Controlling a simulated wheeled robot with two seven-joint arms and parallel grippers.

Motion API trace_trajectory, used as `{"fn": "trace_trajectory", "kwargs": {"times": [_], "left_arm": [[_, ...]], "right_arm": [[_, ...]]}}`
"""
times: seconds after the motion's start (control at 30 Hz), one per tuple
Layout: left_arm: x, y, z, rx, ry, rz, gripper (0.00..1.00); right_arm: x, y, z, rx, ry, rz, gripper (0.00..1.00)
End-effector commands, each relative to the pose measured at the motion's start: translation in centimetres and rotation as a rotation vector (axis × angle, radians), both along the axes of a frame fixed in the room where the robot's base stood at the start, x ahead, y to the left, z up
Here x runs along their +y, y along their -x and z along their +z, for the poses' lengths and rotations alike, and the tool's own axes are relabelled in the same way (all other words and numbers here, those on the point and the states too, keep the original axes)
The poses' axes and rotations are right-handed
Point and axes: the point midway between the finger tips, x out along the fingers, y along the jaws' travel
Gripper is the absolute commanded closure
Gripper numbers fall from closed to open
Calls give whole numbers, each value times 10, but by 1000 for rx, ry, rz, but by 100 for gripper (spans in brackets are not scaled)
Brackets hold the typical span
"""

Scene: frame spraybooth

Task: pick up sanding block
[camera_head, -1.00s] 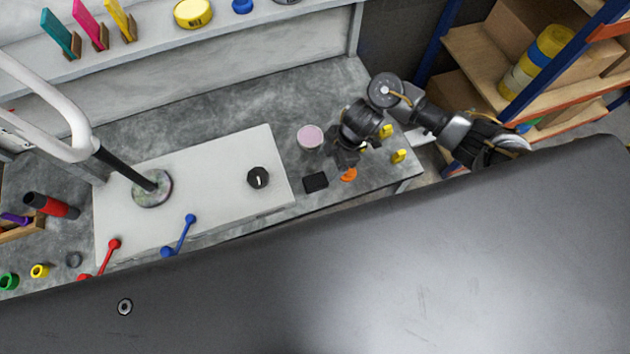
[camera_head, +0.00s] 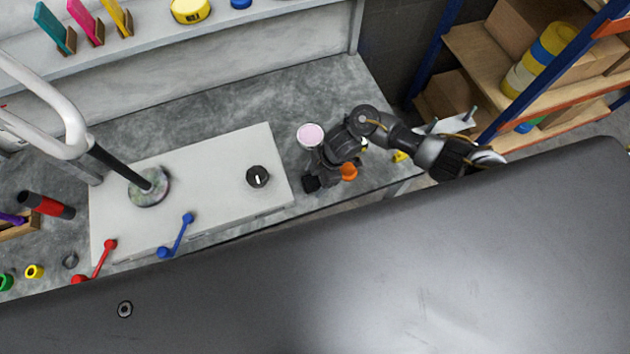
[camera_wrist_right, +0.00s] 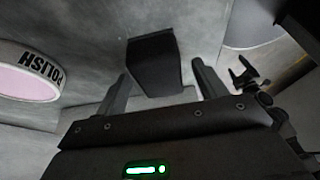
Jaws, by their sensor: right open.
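The sanding block, a dark block (camera_head: 311,184), lies on the grey bench right of the white panel. In the right wrist view the dark block (camera_wrist_right: 153,60) sits ahead of and between the finger tips, standing out beyond them. My right gripper (camera_head: 317,177) is open and low over the bench at the block, hiding part of it in the head view. Its two fingers (camera_wrist_right: 160,76) show apart in the wrist view, one on each side of the block's near end. Contact cannot be told. My left gripper is not in view.
A polish tin (camera_head: 310,134) with a pink top stands close behind my right gripper; it also shows in the wrist view (camera_wrist_right: 28,80). An orange object (camera_head: 349,171) is right of the gripper. The white panel (camera_head: 215,165) with a black knob (camera_head: 257,177) lies left.

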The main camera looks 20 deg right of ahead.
Motion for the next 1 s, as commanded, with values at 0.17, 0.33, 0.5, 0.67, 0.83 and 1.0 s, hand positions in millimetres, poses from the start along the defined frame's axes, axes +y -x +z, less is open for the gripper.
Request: {"fn": "trace_trajectory", "kwargs": {"times": [0.17, 0.33, 0.5, 0.67, 0.83, 1.0], "left_arm": [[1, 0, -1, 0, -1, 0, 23], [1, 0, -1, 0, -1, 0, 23], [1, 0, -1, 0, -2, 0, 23], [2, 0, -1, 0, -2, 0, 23], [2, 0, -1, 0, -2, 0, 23], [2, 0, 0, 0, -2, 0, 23]], "right_arm": [[1, 0, -4, 0, 1, 1, 29], [1, 0, -4, 0, 1, 1, 36], [1, 0, -4, 0, 1, 1, 58], [1, 0, -4, 0, 1, 1, 79], [1, 0, -4, -1, 1, 1, 84], [1, -1, 1, -2, 0, 0, 84]]}}
